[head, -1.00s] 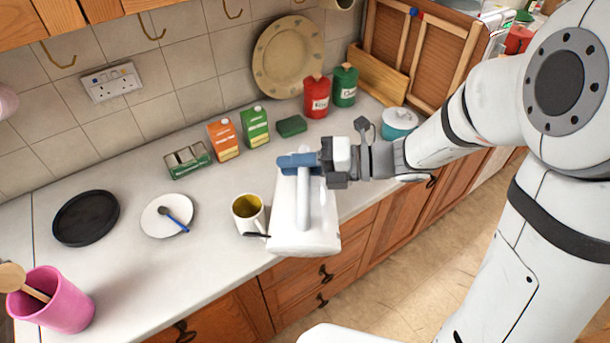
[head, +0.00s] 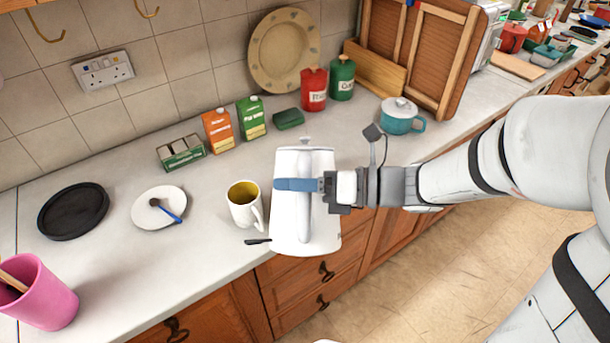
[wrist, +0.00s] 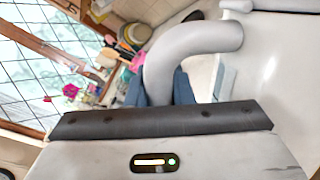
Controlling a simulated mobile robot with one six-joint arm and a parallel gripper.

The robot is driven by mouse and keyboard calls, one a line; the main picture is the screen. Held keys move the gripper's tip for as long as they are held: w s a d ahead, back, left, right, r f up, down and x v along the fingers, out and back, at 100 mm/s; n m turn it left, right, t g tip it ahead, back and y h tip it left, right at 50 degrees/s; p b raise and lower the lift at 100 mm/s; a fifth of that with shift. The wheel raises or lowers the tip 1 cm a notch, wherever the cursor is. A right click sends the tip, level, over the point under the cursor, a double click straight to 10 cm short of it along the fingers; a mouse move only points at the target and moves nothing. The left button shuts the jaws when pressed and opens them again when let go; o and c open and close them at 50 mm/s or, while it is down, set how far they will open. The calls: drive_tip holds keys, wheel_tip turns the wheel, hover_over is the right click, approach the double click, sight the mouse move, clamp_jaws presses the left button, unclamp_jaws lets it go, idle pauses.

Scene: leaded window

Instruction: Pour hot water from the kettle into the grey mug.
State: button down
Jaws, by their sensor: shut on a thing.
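The white kettle (head: 322,215) is in the middle of the head view, roughly upright with its lid on top. Its lower end overlaps the counter's front edge; whether it hangs clear I cannot tell. My gripper (head: 300,185), with blue fingers, is shut on the kettle's handle. In the wrist view the curved grey handle (wrist: 195,50) passes between the fingers (wrist: 160,90). The pale mug (head: 243,212) with a yellow inside stands upright on the counter, just left of the kettle and apart from it, handle towards it. The kettle's spout and the mug's fill are not clear.
A small dark item (head: 257,241) lies between mug and kettle. A white saucer (head: 146,211) with a spoon, a black round plate (head: 73,211) and a pink pot (head: 45,295) are left. Cartons (head: 218,130) and canisters (head: 313,90) stand behind. A teal pot (head: 398,122) is right.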

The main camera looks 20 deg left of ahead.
drive_tip(key=shift+s+n, duration=0.3)
drive_tip(key=shift+w+f, duration=0.1)
drive_tip(key=shift+f, duration=0.1)
drive_tip(key=shift+d+f+b, duration=0.1)
drive_tip(key=shift+f+b, duration=0.05)
drive_tip(key=shift+b, duration=0.35)
drive_tip(key=shift+s+d+n+b, duration=0.1)
drive_tip(key=shift+s+n+b, duration=0.2)
drive_tip(key=shift+s+n, duration=0.4)
drive_tip(key=shift+w, duration=0.1)
drive_tip(key=shift+f, duration=0.1)
